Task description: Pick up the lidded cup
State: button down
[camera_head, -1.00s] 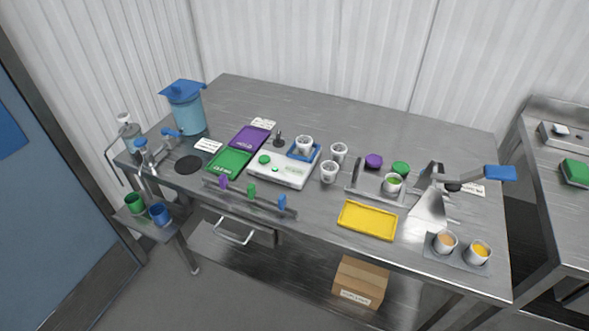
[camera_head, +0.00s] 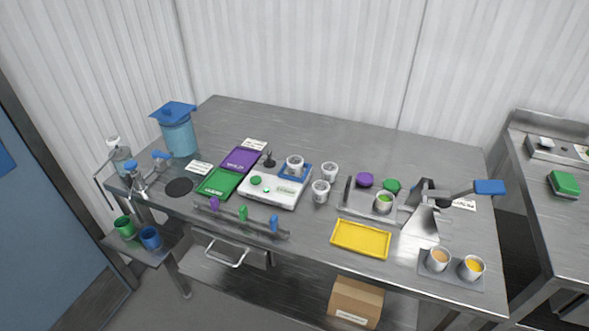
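A white cup with a green top (camera_head: 384,202) stands in a metal fixture (camera_head: 349,203) right of the table's middle. I cannot tell whether the green is a lid or what is inside. A purple lid-like disc (camera_head: 365,180) and a green one (camera_head: 391,185) lie just behind it. Three more white cups show: one on the blue pad of the scale (camera_head: 295,166), one right of it (camera_head: 330,172), and one nearer the front (camera_head: 320,191). I cannot make out a lid on these. My gripper is not in view.
A metal stand with a blue handle (camera_head: 489,187) rises right of the fixture. A yellow tray (camera_head: 360,239) lies in front. Two filled cups (camera_head: 438,259) (camera_head: 472,267) stand on a mat at front right. Purple (camera_head: 242,159) and green (camera_head: 219,183) boards lie left. The back of the table is clear.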

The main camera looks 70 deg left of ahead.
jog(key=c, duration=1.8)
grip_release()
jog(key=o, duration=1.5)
